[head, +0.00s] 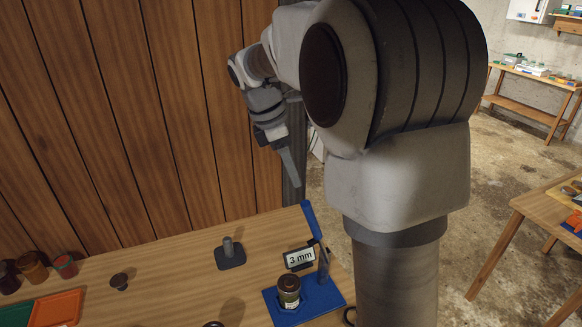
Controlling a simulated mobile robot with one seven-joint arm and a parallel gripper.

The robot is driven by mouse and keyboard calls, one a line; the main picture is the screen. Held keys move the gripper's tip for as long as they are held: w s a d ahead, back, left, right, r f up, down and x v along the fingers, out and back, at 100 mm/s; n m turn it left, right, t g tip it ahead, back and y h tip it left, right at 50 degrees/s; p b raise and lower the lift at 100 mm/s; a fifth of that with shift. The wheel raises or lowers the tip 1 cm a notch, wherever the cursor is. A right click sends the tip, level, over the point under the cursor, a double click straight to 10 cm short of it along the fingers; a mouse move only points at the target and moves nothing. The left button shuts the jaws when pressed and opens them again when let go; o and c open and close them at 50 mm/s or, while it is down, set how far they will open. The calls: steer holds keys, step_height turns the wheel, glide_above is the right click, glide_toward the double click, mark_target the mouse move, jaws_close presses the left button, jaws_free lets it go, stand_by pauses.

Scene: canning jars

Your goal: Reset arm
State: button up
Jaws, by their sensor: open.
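My gripper (292,178) hangs beyond the far edge of the wooden table, in front of the plank wall, fingers pointing down and slightly right. It is seen nearly side-on. It is open, nothing shows between its fingers, and it is clear of everything on the table. My arm is folded high, and its large grey links cover the centre right of the head view.
The table (188,268) bears a jar (289,291) on a blue base (318,301), a "3 mm" sign (299,258), a dark post on a base (230,254), a small dark knob (119,281), jars (33,267) and an orange tray (57,309). Another table (535,208) stands right.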

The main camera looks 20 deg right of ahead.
steer(key=s+a+f+m+t+y+b, duration=0.1)
steer(key=s+a+m+t+b, duration=0.1)
steer(key=s+m, duration=0.6)
steer(key=s+a+f+m+t+y+b, duration=0.2)
steer(key=s+a+m, duration=0.3)
steer(key=s, duration=1)
steer(key=m+t, duration=0.1)
steer(key=m, duration=0.2)
steer(key=shift+s+y, duration=0.15)
steer(key=shift+y, duration=0.15)
